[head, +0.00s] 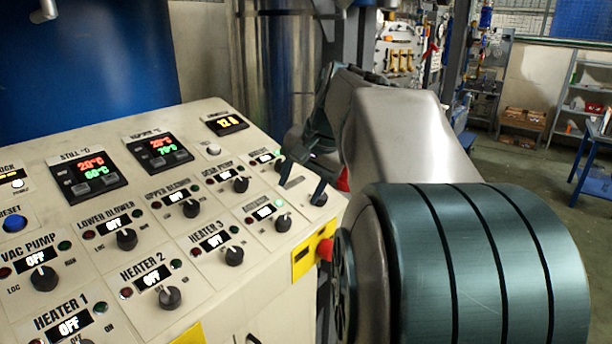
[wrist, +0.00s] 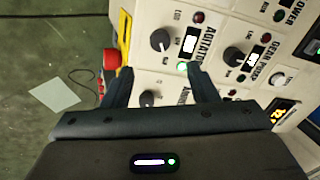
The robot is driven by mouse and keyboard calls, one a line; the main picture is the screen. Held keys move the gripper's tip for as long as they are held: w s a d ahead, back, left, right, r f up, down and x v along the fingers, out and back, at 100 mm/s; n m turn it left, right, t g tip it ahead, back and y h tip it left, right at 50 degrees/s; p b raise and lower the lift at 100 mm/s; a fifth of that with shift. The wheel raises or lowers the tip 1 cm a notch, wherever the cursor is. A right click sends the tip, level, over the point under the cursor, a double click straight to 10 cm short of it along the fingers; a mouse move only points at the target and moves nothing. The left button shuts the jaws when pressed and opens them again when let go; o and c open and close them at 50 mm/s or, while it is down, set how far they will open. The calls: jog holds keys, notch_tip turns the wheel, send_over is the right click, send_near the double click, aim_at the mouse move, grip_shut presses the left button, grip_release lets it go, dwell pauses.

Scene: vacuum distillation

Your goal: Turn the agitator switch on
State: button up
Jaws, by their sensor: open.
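The agitator switch is a black round knob (wrist: 160,40) on the cream panel, beside a small lit display (wrist: 190,42) and the label AGITATOR. Its white pointer mark appears to slant toward the lamp (wrist: 182,67), which glows green; the red lamp (wrist: 198,17) looks dim. In the head view the knob (head: 283,223) sits near the panel's right edge. My gripper (wrist: 158,70) is open and empty over the panel, its fingertips just beyond another black knob (wrist: 148,98) and short of the agitator knob. In the head view my gripper (head: 300,180) is above the panel's right end.
A red button (wrist: 111,59) on a yellow plate (wrist: 125,36) juts from the panel's side. Other knobs, such as heater 3 (head: 234,256), fill the panel.

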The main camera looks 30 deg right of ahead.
jog(key=shift+v, duration=1.55)
jog(key=s+a+f+n, duration=0.5)
jog(key=s+a+f, duration=0.2)
jog(key=f, duration=0.2)
jog(key=s+a+f+n+g+h, duration=0.1)
jog(key=s+a+f+n, duration=0.4)
jog(key=f, duration=0.5)
jog(key=s+a, duration=0.2)
jog(key=a, duration=0.1)
jog(key=shift+a+f+n, duration=0.3)
jog(key=shift+a, duration=0.05)
